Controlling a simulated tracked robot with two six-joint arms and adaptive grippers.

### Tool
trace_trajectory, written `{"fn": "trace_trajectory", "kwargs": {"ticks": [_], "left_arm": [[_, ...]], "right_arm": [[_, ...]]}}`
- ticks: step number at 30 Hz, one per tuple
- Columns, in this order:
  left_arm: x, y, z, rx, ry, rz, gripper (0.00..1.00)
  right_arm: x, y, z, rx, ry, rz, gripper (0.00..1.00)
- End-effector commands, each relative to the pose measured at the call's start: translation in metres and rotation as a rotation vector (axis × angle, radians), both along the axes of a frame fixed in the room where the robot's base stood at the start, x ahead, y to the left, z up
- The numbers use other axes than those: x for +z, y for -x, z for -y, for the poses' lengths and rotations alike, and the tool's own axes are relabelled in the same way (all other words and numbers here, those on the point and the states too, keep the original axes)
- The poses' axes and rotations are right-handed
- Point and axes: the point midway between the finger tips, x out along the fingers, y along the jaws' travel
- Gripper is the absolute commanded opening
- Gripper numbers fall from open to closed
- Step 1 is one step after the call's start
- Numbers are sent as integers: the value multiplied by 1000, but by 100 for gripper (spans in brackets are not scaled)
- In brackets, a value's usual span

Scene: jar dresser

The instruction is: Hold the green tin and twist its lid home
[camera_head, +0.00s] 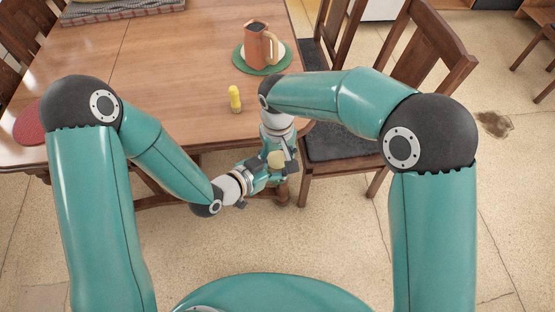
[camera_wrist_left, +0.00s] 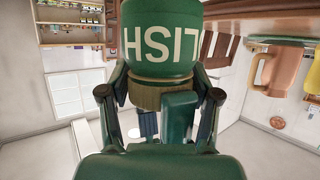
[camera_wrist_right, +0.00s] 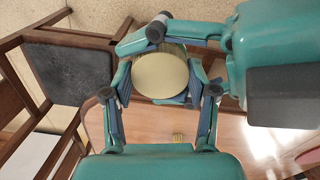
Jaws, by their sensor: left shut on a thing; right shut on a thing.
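The green tin (camera_wrist_left: 160,42) with large white letters, upside down in the left wrist view, sits between the two fingers of my left gripper (camera_wrist_left: 158,98), which is shut on it. An olive-brown band (camera_wrist_left: 146,96) shows at the tin's lid end. In the right wrist view the round cream lid (camera_wrist_right: 160,76) lies between the fingers of my right gripper (camera_wrist_right: 161,100), shut on it. In the head view the left gripper (camera_head: 272,174) and right gripper (camera_head: 282,160) meet at the pale lid (camera_head: 277,158). I cannot tell whether the lid is fully seated.
The wooden table (camera_head: 165,60) stands beyond the grippers, bearing a yellow object (camera_head: 235,98) and an orange jug (camera_head: 258,48) on a green mat (camera_head: 240,62). A dark-seated chair (camera_head: 345,144) stands close right of the grippers. The floor nearer me is clear.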

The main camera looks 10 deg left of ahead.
Motion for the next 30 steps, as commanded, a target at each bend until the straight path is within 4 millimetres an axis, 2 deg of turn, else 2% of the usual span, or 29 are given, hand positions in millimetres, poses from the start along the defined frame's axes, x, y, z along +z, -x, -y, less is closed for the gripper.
{"fn": "trace_trajectory", "kwargs": {"ticks": [3, 4, 8, 17, 25, 30], "left_arm": [[0, -1, -1, 4, 3, -1, 0], [0, -1, -1, 4, 3, -1, 0], [0, -1, -1, 4, 3, -1, 0], [1, 0, 1, -2, 1, 0, 0], [0, 1, 1, -4, 1, -1, 0], [0, 0, 1, -1, 1, -1, 0]], "right_arm": [[0, 0, 0, 1, -1, 2, 16], [0, 0, 0, 1, -1, 2, 59], [1, -1, 0, 2, 0, 1, 81], [3, 0, -1, 3, -4, 3, 83], [34, -2, -2, 2, -8, 9, 83], [45, -1, -2, 3, -5, 3, 83]]}}
